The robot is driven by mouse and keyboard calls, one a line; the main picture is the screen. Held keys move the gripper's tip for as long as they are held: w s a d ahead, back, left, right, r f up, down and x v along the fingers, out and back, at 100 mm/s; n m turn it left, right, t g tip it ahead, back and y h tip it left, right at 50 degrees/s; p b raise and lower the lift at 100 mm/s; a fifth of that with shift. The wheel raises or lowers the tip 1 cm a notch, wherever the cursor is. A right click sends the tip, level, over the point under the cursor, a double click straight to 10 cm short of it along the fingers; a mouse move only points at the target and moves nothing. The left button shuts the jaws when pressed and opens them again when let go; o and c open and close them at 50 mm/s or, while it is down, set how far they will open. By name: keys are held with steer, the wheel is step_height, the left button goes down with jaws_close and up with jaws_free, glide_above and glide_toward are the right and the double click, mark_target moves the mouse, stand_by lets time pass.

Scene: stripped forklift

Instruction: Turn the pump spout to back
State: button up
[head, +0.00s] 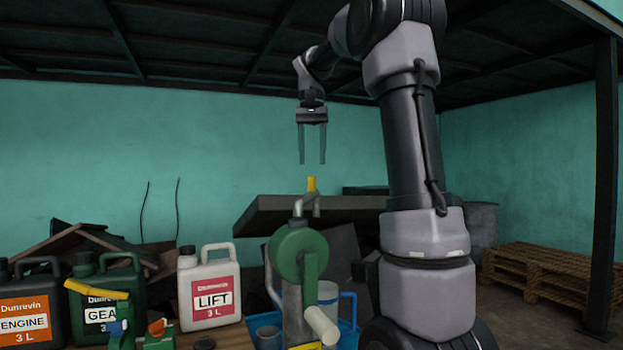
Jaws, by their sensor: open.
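The pump has a round green body (291,254) on a grey upright barrel, with a green crank arm ending in a cream handle (322,326). Its grey bent spout (305,200) rises from the top of the pump. A small yellow upright piece (311,184) stands at the top of the spout. My gripper (312,162) points straight down with its two long fingers apart and nothing between them. In the picture it hangs just above the yellow piece, apart from it; the depth between them is hard to judge. The pump's lower end is partly hidden.
An orange-labelled engine can (25,310), a green gear can (112,280) and a white lift can (210,285) stand at left. A clear jug with a blue handle (347,310) stands beside the pump in a blue tray. A dark slab (265,215) lies behind; pallets (545,275) are at right.

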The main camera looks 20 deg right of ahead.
mark_target(312, 177)
step_height(312, 177, down, 6)
steer(key=shift+a+f, duration=0.1)
jaws_close()
stand_by(1.6)
